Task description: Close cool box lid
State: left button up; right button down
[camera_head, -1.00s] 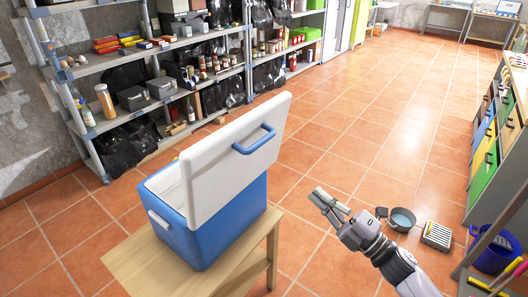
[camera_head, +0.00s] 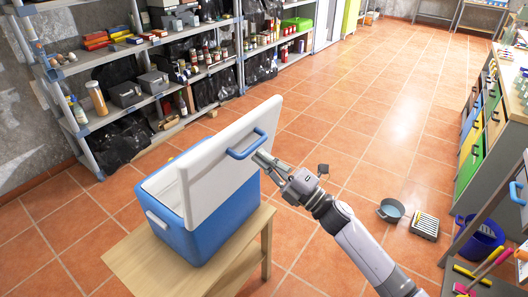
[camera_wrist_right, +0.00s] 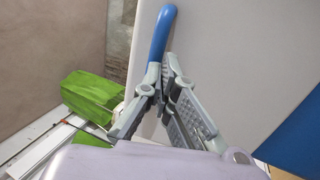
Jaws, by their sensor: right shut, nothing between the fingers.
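The cool box (camera_head: 205,232) is blue with a white rim and stands on a small wooden table. Its white lid (camera_head: 215,170) is open, raised steeply on the right side of the box. A blue handle (camera_head: 247,150) is on the lid's outer face. My right gripper (camera_head: 262,158) is shut and empty, its fingertips at the right end of this handle. In the right wrist view the fingertips (camera_wrist_right: 168,68) are close to the lower end of the blue handle (camera_wrist_right: 161,32); I cannot tell whether they touch. My left gripper is out of view.
The wooden table (camera_head: 135,262) has bare top at its front left. Shelves (camera_head: 150,50) with boxes and bottles line the back left. A pan (camera_head: 391,210), a blue bucket (camera_head: 480,238) and a drawer cabinet (camera_head: 490,140) are at the right.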

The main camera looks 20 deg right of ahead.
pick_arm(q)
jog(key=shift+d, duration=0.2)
pick_arm(e)
jog(key=shift+w+a+r, duration=0.1)
jog(key=shift+w, duration=0.05)
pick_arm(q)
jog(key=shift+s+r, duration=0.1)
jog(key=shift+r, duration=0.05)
pick_arm(e)
jog(key=shift+r, duration=0.1)
